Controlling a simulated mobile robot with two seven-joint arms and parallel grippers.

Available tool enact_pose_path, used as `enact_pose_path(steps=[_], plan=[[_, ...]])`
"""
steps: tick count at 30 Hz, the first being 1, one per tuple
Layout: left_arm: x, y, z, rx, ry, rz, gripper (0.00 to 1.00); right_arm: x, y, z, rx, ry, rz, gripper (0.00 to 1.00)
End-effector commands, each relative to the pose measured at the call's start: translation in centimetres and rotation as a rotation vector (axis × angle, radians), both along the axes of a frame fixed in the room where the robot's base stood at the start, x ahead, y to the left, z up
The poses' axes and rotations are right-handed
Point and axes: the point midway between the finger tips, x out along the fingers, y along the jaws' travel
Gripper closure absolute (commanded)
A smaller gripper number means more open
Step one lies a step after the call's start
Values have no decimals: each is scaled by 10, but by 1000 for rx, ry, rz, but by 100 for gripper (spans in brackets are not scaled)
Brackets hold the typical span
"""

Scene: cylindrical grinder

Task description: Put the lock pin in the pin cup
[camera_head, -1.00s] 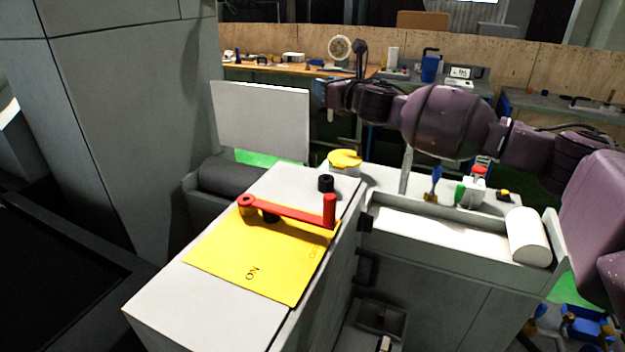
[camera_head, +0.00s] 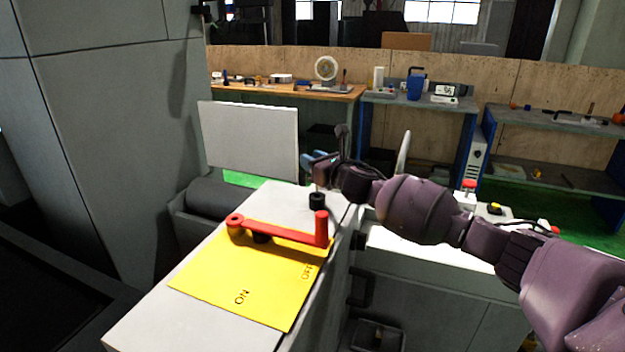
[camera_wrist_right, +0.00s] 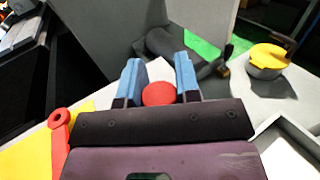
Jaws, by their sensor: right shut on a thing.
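My right gripper (camera_head: 316,163) is shut on the lock pin, whose round red head (camera_wrist_right: 159,94) shows between the blue fingertips in the right wrist view. In the head view a thin pale shaft hangs below the fingers, just above or at the mouth of a small black cup (camera_head: 317,203), which looks like the pin cup. The cup stands upright on the grey machine top. I cannot tell whether the pin's tip is inside it. In the wrist view the cup is hidden. My left gripper is not in view.
A red lever (camera_head: 275,232) lies over a yellow ON/OFF plate (camera_head: 235,275) in front of the cup. A yellow-topped container (camera_wrist_right: 267,60) stands to the right in the wrist view. An upright grey panel (camera_head: 250,138) stands behind.

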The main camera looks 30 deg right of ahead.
Motion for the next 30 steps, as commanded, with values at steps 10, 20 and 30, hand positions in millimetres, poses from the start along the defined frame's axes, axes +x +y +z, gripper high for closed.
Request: enact_pose_path(steps=[10,20,30], plan=[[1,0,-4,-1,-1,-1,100,0,0,-30,4,3,0,98],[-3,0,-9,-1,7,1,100,0,0,-47,0,-1,0,98],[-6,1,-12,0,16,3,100,0,0,-48,0,-1,1,44]])
